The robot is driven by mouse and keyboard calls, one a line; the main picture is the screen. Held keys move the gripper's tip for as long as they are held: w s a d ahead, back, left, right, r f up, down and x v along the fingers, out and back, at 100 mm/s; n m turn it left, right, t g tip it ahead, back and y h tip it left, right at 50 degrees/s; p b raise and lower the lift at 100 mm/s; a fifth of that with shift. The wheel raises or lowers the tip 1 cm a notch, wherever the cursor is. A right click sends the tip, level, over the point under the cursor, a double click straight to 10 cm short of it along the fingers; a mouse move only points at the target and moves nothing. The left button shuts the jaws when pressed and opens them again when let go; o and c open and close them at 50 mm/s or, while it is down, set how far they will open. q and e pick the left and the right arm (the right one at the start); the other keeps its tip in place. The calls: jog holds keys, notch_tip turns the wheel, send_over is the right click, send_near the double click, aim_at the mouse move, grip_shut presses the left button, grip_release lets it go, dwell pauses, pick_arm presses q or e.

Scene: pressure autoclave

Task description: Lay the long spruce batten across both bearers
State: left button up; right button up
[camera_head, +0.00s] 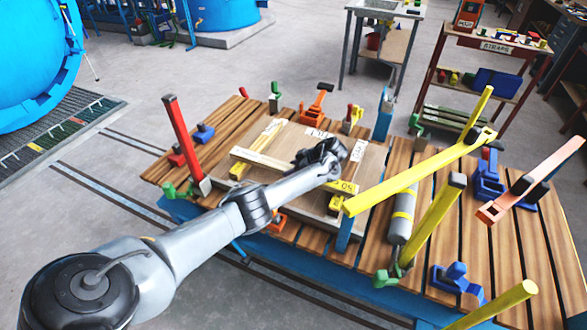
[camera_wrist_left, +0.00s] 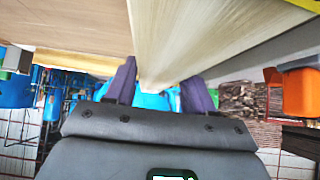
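A long pale batten (camera_head: 262,159) lies slantwise over the wooden board on the slatted table. Its left part is above a yellow block (camera_head: 238,171) and its right end above another yellow block (camera_head: 336,205), apparently the bearers; my arm hides its middle, and I cannot tell if it touches both. My left gripper (camera_head: 325,156) is low over the board, just behind the batten. In the left wrist view the fingers (camera_wrist_left: 158,85) stand apart, with pale wood and blue background between them; I see no clear grip. My right gripper is out of view.
Red (camera_head: 181,140) and yellow (camera_head: 430,170) clamp bars rise around the board. A grey cylinder (camera_head: 402,215) lies to its right. A blue clamp (camera_head: 487,180) stands at the right.

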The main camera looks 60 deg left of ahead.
pick_arm(q)
jog(key=o, duration=0.4)
jog(key=shift+c, duration=0.2)
jog(key=shift+r, duration=0.25)
jog(key=p+v, duration=0.3)
jog(key=v, duration=0.8)
jog(key=shift+p, duration=0.3)
jog(key=shift+w+d+r, duration=0.25)
jog(key=shift+d+r, duration=0.05)
